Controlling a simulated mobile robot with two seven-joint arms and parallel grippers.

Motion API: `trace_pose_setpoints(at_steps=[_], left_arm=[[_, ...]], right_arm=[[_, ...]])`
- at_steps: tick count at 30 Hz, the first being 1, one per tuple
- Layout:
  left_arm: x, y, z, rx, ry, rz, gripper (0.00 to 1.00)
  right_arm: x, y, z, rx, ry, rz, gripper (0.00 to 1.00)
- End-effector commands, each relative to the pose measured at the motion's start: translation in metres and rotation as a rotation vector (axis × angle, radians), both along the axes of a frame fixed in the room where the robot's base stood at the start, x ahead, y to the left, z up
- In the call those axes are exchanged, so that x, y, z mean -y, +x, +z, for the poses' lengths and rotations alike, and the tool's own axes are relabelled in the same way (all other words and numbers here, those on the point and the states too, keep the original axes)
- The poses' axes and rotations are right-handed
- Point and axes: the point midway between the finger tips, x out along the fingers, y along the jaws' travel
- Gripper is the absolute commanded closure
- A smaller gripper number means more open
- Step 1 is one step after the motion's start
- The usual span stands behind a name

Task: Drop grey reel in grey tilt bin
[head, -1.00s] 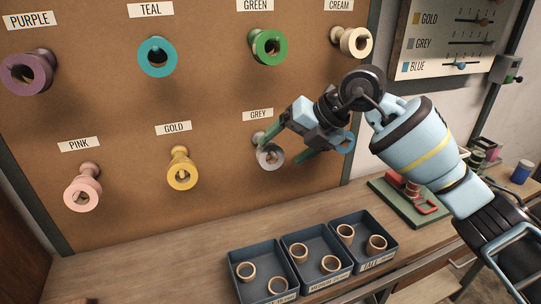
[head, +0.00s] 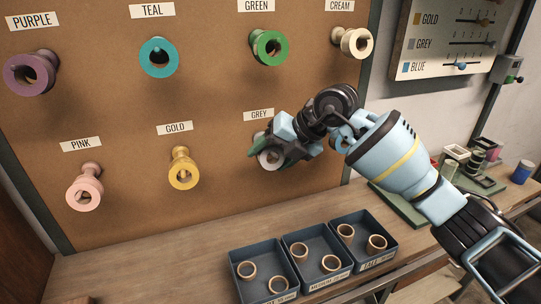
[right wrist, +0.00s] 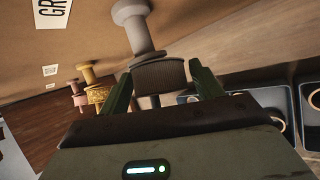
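The grey reel (head: 270,159) sits on its peg on the board under the GREY label (head: 260,114). My right gripper (head: 273,155) is at the reel, its green fingers on either side of it. In the right wrist view the grey reel (right wrist: 160,76) is between the two fingers of my right gripper (right wrist: 162,72), which are spread apart, with a small gap showing on the right side. Whether a finger touches the reel is hard to tell. My left gripper is not in view. I see no bin marked as the grey tilt bin.
Purple (head: 32,73), teal (head: 159,58), green (head: 269,47), cream (head: 353,41), pink (head: 85,192) and gold (head: 183,171) reels hang on the board. Three dark trays (head: 319,276) with tan rings stand on the bench (head: 160,278) below. A slider panel (head: 455,40) is at upper right.

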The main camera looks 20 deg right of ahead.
Motion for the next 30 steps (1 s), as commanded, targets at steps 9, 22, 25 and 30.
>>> trace_pose_setpoints(at_steps=[9, 22, 25, 30], left_arm=[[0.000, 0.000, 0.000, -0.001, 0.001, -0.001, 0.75], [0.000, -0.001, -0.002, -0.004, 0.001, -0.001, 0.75], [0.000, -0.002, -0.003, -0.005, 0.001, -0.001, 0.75], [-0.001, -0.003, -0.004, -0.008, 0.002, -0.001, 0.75]], right_arm=[[0.000, 0.000, 0.001, 0.001, 0.001, 0.000, 0.72], [0.000, 0.000, 0.016, 0.001, 0.002, 0.000, 0.72], [0.001, -0.009, 0.014, 0.000, 0.000, 0.001, 0.72], [0.002, -0.029, 0.014, 0.000, -0.001, 0.000, 0.72]])
